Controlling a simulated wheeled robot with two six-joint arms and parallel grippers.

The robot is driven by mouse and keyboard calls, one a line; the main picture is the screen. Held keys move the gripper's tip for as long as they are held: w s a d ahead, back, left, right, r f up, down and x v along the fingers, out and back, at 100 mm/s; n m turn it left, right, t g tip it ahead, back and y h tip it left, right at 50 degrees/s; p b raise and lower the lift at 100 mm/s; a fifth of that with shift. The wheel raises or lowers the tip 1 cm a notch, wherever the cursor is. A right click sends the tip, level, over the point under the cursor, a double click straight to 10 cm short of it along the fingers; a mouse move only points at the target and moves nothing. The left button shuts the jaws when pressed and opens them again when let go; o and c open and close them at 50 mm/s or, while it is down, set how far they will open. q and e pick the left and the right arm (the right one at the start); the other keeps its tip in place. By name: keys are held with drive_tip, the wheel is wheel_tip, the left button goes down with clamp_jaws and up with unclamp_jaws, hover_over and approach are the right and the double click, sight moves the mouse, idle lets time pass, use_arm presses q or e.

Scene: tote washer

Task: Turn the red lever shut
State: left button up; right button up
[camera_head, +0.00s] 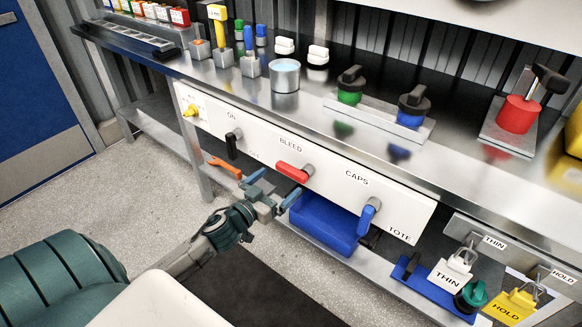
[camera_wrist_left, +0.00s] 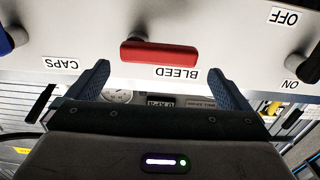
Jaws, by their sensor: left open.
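The red lever (camera_head: 292,172) is on the white panel below the BLEED label. Its handle lies roughly along the panel, pointing left from its pivot in the head view. In the left wrist view, which is upside down, the red lever (camera_wrist_left: 160,52) lies level above the BLEED label. My left gripper (camera_head: 272,187) is open and empty, just in front of and below the lever. In the wrist view its two fingers (camera_wrist_left: 157,85) are spread on either side of the lever's span, with no visible contact. My right gripper is not in view.
A black lever (camera_head: 232,145) is left of the red one, and a blue lever (camera_head: 368,214) is to the right. An orange handle (camera_head: 224,167) shows left of my gripper. A blue tote (camera_head: 325,226) sits under the panel. The bench edge (camera_head: 330,148) overhangs above.

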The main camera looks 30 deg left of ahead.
sight(288, 175)
use_arm(q)
drive_tip(key=shift+w+d+r+p, duration=0.1)
drive_tip(key=shift+w+p, duration=0.5)
drive_tip(key=shift+w, duration=1.25)
drive_tip(key=shift+w+d, duration=0.1)
drive_tip(key=shift+w, duration=0.2)
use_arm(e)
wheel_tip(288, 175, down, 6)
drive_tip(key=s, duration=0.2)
use_arm(q)
drive_tip(key=shift+w+f+b, duration=0.2)
drive_tip(key=shift+w+b, duration=0.4)
drive_tip(key=shift+w, duration=0.3)
drive_tip(key=shift+w+d+r, duration=0.1)
drive_tip(key=shift+w, duration=0.15)
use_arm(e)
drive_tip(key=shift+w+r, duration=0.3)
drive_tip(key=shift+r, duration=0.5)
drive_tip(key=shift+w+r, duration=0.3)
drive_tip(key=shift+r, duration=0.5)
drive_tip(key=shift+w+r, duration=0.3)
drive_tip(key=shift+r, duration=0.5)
use_arm(q)
drive_tip(key=c, duration=1)
drive_tip(key=shift+c, duration=0.2)
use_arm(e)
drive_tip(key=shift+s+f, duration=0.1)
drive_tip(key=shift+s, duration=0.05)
